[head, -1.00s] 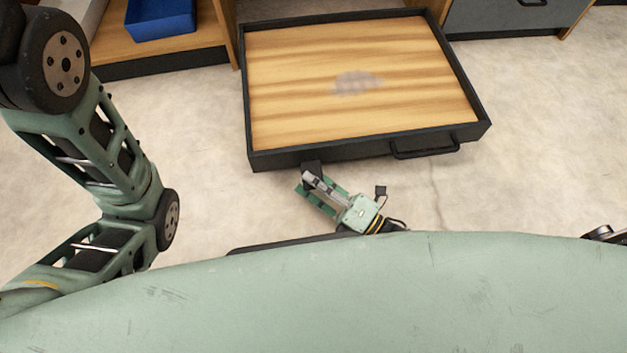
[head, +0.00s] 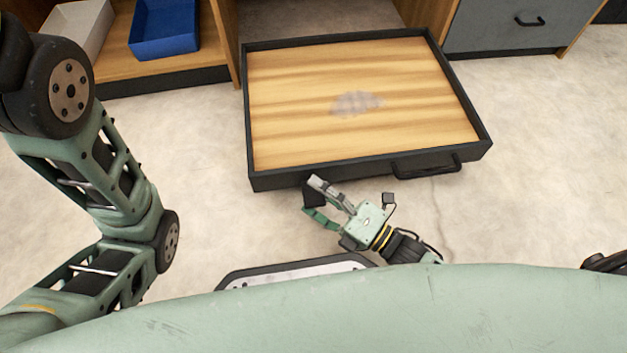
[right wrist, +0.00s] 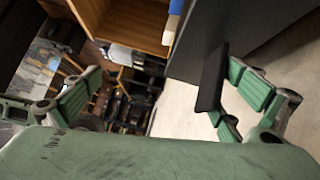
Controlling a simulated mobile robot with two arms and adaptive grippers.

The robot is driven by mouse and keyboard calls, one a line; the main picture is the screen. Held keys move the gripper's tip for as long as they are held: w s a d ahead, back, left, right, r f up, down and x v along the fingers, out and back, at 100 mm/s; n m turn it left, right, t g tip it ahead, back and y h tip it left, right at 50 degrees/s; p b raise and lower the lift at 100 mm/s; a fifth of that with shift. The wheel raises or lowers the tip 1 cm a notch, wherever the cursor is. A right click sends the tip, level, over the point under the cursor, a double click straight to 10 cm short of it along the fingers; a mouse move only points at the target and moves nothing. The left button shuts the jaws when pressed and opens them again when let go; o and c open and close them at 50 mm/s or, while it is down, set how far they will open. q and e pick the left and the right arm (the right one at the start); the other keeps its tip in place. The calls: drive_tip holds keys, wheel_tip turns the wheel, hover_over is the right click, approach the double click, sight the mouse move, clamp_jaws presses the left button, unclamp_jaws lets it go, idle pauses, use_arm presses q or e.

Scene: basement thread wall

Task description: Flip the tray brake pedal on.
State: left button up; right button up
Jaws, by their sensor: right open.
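The tray (head: 370,171) has a black rim and a striped wooden floor, and stands out over the pale floor. A small black flap, which looks like the brake pedal (head: 309,196), sits below its front wall, left of the handle. In the right wrist view the pedal (right wrist: 212,78) is a dark slab beside the right-hand finger. My right gripper (head: 314,199) is open, its fingers around the pedal in the head view. I cannot tell whether a finger touches it. The right gripper also shows in the right wrist view (right wrist: 160,105). My left gripper is out of view.
The tray's black handle (head: 428,166) sticks out right of the gripper. A blue bin (head: 165,30) and a pale bin (head: 76,30) stand on a wooden shelf at the back left. A grey drawer front (head: 505,28) is at the back right. Floor around the tray is clear.

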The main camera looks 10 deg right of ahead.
sight(314, 197)
drive_tip(key=shift+o, duration=0.2)
drive_tip(key=r, duration=0.4)
drive_tip(key=shift+w+d+y, duration=0.1)
drive_tip(key=shift+w+y, duration=0.25)
drive_tip(key=shift+y, duration=0.05)
drive_tip(key=shift+s+f+h, duration=0.15)
drive_tip(key=shift+f+h, duration=0.05)
drive_tip(key=shift+f, duration=0.45)
drive_tip(key=shift+s+f+h, duration=0.1)
drive_tip(key=shift+f+h, duration=0.1)
drive_tip(key=shift+f, duration=0.4)
drive_tip(key=shift+c, duration=0.2)
drive_tip(key=shift+d, duration=0.1)
drive_tip(key=shift+c, duration=0.6)
drive_tip(key=shift+s+d, duration=0.15)
drive_tip(key=shift+s, duration=0.1)
drive_tip(key=shift+c, duration=0.5)
drive_tip(key=shift+p+v, duration=0.6)
drive_tip(key=shift+v, duration=0.9)
drive_tip(key=shift+c, duration=1.2)
drive_tip(key=shift+s+d+r, duration=0.15)
drive_tip(key=shift+s+d, duration=0.3)
drive_tip(key=shift+s, duration=0.05)
drive_tip(key=c, duration=0.9)
drive_tip(key=shift+p+v, duration=0.55)
drive_tip(key=shift+v, duration=1.6)
drive_tip(key=shift+s+a, duration=0.1)
